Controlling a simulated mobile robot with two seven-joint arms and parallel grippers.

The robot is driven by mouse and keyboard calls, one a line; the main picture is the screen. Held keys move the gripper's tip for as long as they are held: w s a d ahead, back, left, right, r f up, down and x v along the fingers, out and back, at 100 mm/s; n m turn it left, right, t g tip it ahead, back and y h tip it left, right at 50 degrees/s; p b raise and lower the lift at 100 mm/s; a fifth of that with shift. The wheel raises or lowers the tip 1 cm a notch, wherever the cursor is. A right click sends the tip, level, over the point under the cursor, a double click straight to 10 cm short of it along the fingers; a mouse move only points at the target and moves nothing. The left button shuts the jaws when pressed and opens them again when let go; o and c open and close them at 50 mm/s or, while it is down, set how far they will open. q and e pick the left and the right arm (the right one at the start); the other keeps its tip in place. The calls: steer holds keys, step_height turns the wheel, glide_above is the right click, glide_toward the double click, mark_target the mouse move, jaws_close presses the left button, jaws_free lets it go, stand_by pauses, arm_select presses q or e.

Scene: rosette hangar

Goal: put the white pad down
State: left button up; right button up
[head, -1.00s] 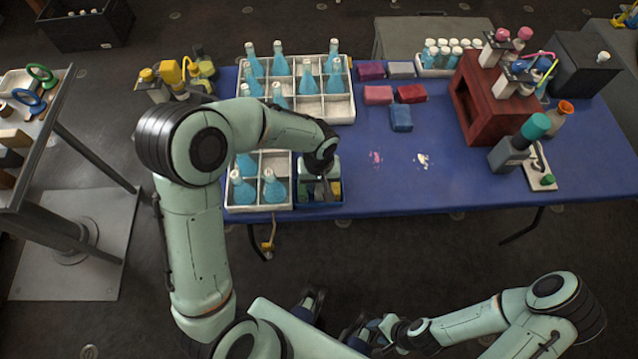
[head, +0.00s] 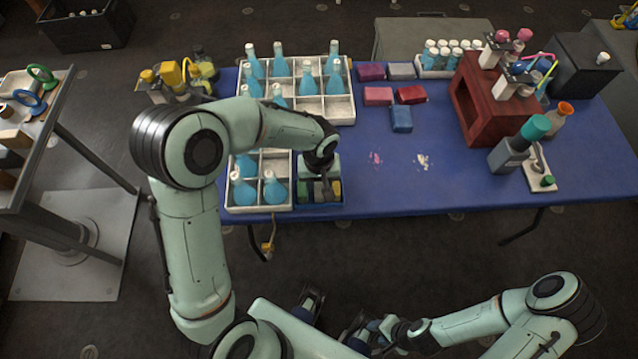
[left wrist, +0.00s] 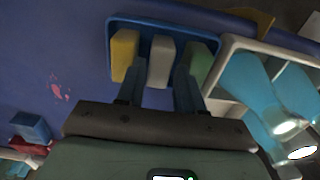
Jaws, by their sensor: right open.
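The white pad (left wrist: 161,62) stands in the blue tray (left wrist: 150,22), between a yellow pad (left wrist: 124,52) and a green pad (left wrist: 199,62). My left gripper (left wrist: 160,82) is above the tray, its two fingers apart on either side of the white pad; it looks open, with no clear contact on the pad. In the head view my left gripper (head: 326,190) points down over the tray (head: 320,204) and partly hides the pads. My right gripper (head: 372,334) is low, near my base, away from the table, and is open.
A white divided crate (head: 258,208) with blue bottles stands close beside the tray; a larger bottle crate (head: 325,112) is behind. Coloured blocks (head: 401,118) and a red stand (head: 490,115) lie further right. The blue tabletop (head: 400,185) right of the tray is largely clear.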

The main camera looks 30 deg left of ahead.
mark_target(319, 187)
arm_select(q)
step_height(319, 187, up, 10)
steer(key=p, duration=0.1)
steer(key=shift+r, duration=0.2)
arm_select(e)
steer(key=shift+w+r, duration=0.2)
steer(key=shift+r, duration=0.45)
